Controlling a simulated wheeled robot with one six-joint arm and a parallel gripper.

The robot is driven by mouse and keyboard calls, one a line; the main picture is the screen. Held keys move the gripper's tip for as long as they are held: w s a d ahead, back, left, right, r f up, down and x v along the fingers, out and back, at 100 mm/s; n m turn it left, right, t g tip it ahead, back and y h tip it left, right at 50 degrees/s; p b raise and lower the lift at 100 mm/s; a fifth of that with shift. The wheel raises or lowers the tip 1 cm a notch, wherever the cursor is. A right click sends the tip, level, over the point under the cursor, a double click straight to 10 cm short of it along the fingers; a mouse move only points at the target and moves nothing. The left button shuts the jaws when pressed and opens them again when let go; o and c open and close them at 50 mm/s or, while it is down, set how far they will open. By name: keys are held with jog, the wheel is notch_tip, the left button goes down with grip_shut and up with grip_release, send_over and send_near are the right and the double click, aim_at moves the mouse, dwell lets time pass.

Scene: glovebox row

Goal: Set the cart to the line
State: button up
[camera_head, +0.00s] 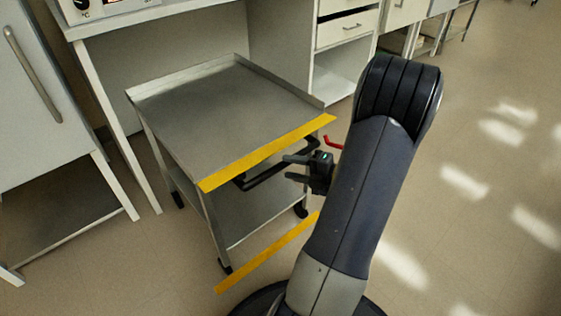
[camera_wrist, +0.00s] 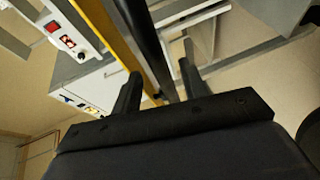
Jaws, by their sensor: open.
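The cart (camera_head: 215,105) is grey metal with a raised rim, a lower shelf and dark casters. A yellow strip (camera_head: 268,152) runs along its front edge. A black handle bar (camera_head: 262,176) sticks out below that strip. A small red lever (camera_head: 333,142) shows near the handle's right end, partly hidden by my arm. The yellow floor line (camera_head: 266,254) lies just in front of the front casters, roughly parallel to them. My gripper (camera_head: 295,168) is open at the handle. In the wrist view the handle bar (camera_wrist: 150,45) passes between the fingers of my gripper (camera_wrist: 157,88); contact is unclear.
A bench with an instrument (camera_head: 110,8) stands behind the cart. A white cabinet (camera_head: 45,110) is close on the left, and a drawer unit (camera_head: 345,30) stands at the back right. Open floor (camera_head: 470,150) lies to the right.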

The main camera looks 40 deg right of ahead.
aim_at(277, 164)
jog(key=shift+p+v, duration=0.55)
jog(key=shift+v, duration=2.1)
jog(key=shift+w, duration=0.1)
jog(key=b+x, duration=0.3)
jog(key=x, duration=0.7)
jog(key=shift+f, duration=0.1)
jog(key=shift+w+a, duration=0.15)
jog(key=shift+w, duration=0.5)
jog(key=shift+s, duration=0.1)
